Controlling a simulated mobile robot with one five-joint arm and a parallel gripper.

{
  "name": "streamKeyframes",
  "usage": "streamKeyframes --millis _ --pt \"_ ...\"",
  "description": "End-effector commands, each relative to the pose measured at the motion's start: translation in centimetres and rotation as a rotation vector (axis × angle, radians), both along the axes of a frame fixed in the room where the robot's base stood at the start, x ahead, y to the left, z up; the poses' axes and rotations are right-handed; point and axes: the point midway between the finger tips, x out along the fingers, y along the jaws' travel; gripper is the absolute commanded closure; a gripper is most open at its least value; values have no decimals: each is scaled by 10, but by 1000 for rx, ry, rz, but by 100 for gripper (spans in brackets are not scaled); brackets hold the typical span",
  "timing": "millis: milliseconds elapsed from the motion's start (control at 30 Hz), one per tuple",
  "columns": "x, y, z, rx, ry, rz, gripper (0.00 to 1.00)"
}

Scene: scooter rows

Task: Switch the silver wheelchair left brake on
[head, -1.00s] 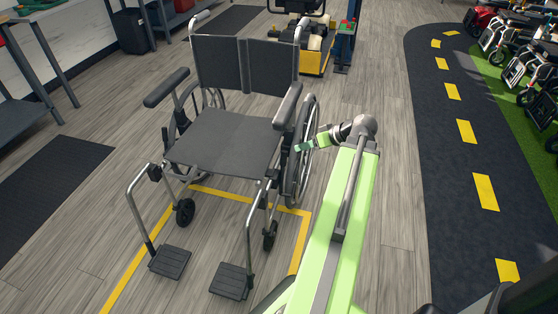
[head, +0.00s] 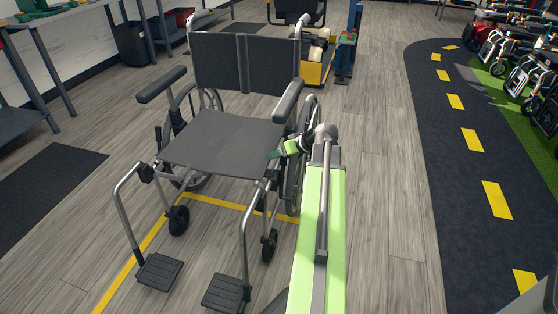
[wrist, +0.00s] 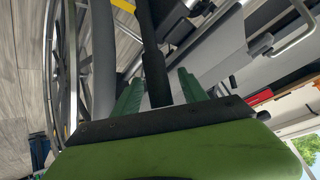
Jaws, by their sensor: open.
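The silver wheelchair (head: 222,140) has a dark seat and backrest and stands facing me, with footplates toward me. Its left side is on the right of the picture. My gripper (head: 278,153) is at that side, by the front corner of the seat below the armrest (head: 288,100) and next to the large wheel (head: 298,170). In the wrist view its green fingers (wrist: 159,78) are open, apart on either side of a dark-gripped lever (wrist: 155,72), which looks like the brake lever. I cannot tell whether they touch it. The wheel (wrist: 70,60) is at left. The brake's lower end is hidden.
Yellow floor tape (head: 225,203) runs under the chair. A dark track with yellow dashes (head: 472,139) lies at right, with parked scooters (head: 530,75) beyond. A yellow-based machine (head: 315,68) stands behind the chair. The wooden floor right of my arm is clear.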

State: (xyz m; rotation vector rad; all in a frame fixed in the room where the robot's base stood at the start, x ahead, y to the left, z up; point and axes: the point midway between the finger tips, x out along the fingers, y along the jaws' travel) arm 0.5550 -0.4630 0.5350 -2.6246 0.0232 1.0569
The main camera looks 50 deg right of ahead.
Motion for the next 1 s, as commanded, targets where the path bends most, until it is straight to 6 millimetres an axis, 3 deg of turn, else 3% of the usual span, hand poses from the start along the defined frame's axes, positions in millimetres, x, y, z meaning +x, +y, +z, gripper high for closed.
streamKeyframes --millis 200,600,1000 --pt "0 0 1 0 0 0 50" --pt "-1 -1 0 0 0 -1 100" --pt "-1 -1 0 -1 1 -2 100"
